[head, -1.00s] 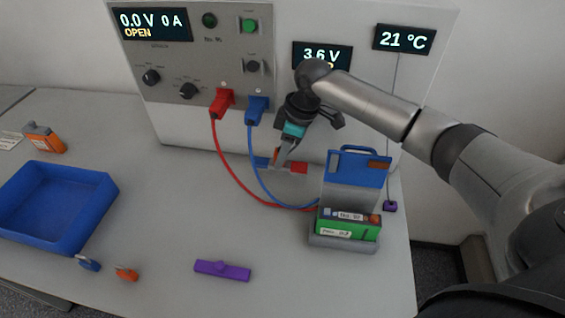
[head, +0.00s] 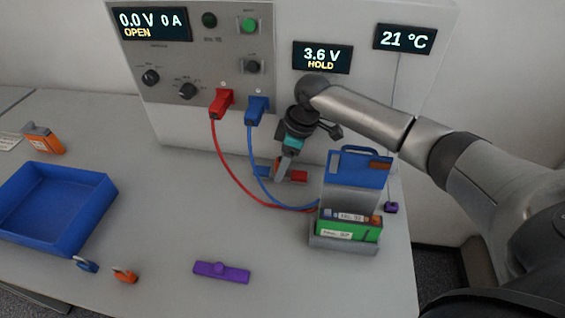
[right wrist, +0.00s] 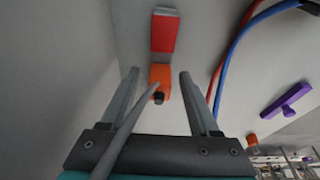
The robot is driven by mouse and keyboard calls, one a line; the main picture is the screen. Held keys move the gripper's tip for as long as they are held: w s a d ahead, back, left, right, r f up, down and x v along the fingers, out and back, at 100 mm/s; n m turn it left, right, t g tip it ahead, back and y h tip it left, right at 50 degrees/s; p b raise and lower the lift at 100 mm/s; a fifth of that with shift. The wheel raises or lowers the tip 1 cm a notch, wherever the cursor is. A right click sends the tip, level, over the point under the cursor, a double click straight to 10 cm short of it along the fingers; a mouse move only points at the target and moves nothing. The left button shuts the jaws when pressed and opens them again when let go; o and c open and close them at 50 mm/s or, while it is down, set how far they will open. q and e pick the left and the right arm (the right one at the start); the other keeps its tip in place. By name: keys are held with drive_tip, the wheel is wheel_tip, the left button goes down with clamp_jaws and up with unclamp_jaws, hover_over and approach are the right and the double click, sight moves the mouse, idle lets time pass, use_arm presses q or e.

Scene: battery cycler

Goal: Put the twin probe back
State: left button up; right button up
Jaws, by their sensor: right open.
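The twin probe appears to be the orange body with a black end (right wrist: 159,78) in the right wrist view. A grey cable (right wrist: 122,132) runs to it past the left finger. My right gripper (right wrist: 158,74) is open, with a finger apart on each side of the orange body. In the head view my right gripper (head: 283,174) points down at the table by the instrument's front, and mostly hides the probe. My left gripper is not in view.
Red (head: 222,155) and blue (head: 252,155) leads loop from the instrument to the grey battery holder (head: 342,245), close right of my gripper. A blue tray (head: 95,215), small padlock-like pieces and a purple bar (head: 221,272) lie left and front. The table's middle is clear.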

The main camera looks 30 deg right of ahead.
sight(295, 174)
drive_tip(key=shift+r, duration=0.1)
drive_tip(key=p+v, duration=0.2)
drive_tip(key=v, duration=1)
drive_tip(key=shift+w+r, duration=0.1)
drive_tip(key=shift+r, duration=0.1)
